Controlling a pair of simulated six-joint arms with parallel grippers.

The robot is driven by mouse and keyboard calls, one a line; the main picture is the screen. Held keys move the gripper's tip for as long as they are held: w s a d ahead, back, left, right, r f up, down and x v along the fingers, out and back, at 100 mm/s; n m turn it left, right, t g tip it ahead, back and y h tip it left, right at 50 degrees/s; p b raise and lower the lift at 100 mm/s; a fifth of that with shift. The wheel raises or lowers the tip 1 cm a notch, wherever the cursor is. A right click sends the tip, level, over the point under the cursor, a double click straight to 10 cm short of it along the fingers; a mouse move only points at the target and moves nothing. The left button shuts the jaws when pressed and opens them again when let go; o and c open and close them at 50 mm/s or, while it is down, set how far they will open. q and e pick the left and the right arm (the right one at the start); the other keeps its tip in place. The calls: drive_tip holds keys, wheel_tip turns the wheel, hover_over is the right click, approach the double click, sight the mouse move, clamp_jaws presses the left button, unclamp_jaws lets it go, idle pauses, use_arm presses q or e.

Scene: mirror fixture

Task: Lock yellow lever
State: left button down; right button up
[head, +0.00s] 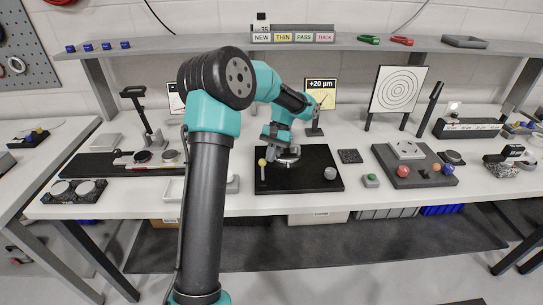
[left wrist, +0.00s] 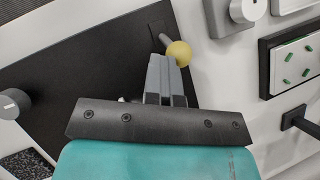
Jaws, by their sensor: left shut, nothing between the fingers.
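The yellow lever (head: 262,162) is a short dark rod with a yellow ball knob at the left side of a black fixture plate (head: 300,183). In the left wrist view the lever's yellow knob (left wrist: 179,53) is beside my fingertips, with its rod running up and left to the black plate (left wrist: 75,70). My left gripper (head: 271,155) is over the left part of the plate. Its fingers (left wrist: 165,65) are shut and empty, close to the knob; I cannot tell whether they touch it. The arm hides part of the fixture behind it. My right gripper does not show.
A grey cylindrical knob (head: 330,173) stands on the plate's right side. Right of the plate are a green button box (head: 371,181) and a dark tray with coloured balls (head: 418,177). A small gauge sign (head: 320,93) stands behind. The bench's front strip is clear.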

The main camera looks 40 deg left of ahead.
use_arm(q)
drive_tip(key=shift+r, duration=0.7)
drive_tip(key=w+d+r, duration=0.1)
drive_tip(key=w+r, duration=0.6)
drive_tip(key=r, duration=0.2)
drive_tip(key=shift+w, duration=0.35)
drive_tip(key=shift+d, duration=0.15)
idle(0.3)
